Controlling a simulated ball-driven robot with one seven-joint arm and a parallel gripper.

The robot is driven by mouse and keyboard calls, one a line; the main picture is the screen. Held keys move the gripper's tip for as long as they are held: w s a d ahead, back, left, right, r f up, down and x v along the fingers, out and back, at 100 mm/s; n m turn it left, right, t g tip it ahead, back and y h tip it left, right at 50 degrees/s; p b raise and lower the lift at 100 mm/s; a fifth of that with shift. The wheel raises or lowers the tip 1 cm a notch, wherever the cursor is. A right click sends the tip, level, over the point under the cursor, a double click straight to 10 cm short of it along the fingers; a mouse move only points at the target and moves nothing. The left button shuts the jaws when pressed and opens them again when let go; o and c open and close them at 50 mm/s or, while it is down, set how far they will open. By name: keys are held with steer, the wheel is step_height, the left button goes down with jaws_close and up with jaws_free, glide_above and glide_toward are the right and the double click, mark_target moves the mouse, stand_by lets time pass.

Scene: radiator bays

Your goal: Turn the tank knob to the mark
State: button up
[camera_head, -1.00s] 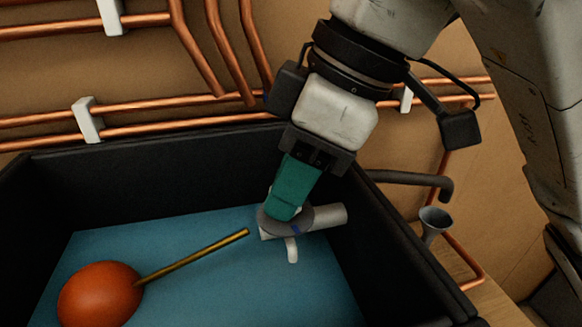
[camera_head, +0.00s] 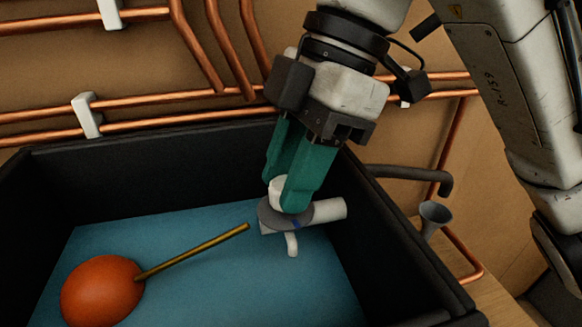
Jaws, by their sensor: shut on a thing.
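The tank (camera_head: 215,135) is a black open box with blue water (camera_head: 190,265) inside. A white valve body (camera_head: 328,210) sits at its right inner wall, with a small spout pointing down. On it is a grey disc (camera_head: 270,216) with a blue mark (camera_head: 297,224) near its front right edge. A white knob (camera_head: 276,190) rises from the disc. My gripper (camera_head: 284,195) comes down from above with green fingers, shut on the knob. The right finger hides part of the knob and disc. I cannot see a pointer on the knob.
An orange float (camera_head: 101,291) on a brass rod (camera_head: 195,252) lies left of the valve, the rod's tip close to the disc. A dark pipe (camera_head: 410,172) and grey funnel (camera_head: 434,217) stand outside the right wall. Copper pipes (camera_head: 200,122) run along the wall behind.

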stand_by(0.4)
steer(key=o, duration=1)
steer(key=shift+o, duration=0.2)
steer(key=b+v, duration=0.1)
steer(key=v, duration=0.9)
steer(key=shift+d+r, duration=0.15)
steer(key=shift+r, duration=0.25)
